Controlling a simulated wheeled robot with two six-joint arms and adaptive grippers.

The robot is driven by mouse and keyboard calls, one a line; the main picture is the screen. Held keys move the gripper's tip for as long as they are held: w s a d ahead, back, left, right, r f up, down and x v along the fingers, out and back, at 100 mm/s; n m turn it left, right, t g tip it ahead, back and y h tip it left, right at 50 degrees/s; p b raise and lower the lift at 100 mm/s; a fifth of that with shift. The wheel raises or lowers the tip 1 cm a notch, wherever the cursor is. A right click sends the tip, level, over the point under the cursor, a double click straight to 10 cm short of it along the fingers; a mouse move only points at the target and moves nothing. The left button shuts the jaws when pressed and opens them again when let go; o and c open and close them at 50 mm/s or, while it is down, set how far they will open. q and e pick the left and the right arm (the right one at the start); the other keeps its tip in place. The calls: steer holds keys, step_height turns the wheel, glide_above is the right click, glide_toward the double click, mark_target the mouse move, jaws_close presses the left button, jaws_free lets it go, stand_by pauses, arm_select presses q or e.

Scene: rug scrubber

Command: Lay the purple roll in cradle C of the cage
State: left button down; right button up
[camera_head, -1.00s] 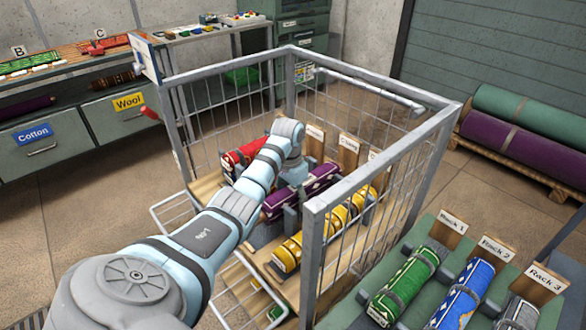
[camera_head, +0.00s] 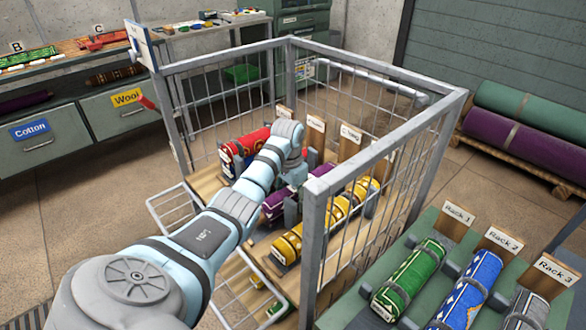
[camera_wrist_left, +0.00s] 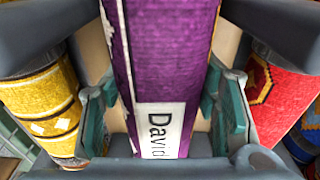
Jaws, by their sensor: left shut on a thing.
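The purple roll (camera_head: 275,208) is in the cage (camera_head: 311,250), between the red roll (camera_head: 255,143) and the yellow roll (camera_head: 322,222). My left gripper (camera_head: 291,188) is over its middle, and my arm hides part of it. In the left wrist view, the gripper's teal fingers stand on both sides of the purple roll (camera_wrist_left: 170,50), shut on it; its white tag reads "David". Upright boards with small labels stand behind the rolls; I cannot read the cradle letters for certain. Whether the roll touches its cradle is hidden. My right gripper is out of view.
The cage's mesh walls and posts surround the rolls closely. A green rack (camera_head: 450,262) with green, blue and grey rolls stands at right. A pallet with large rolls (camera_head: 525,140) is at far right. Drawers (camera_head: 45,138) and a shelf are at left.

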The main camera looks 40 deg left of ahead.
arm_select(q)
steer(key=shift+f, duration=0.1)
steer(key=c, duration=0.5)
jaws_free()
steer(key=r, duration=0.7)
steer(key=shift+s+r, duration=0.25)
steer(key=shift+s, duration=0.05)
steer(key=shift+r, duration=0.1)
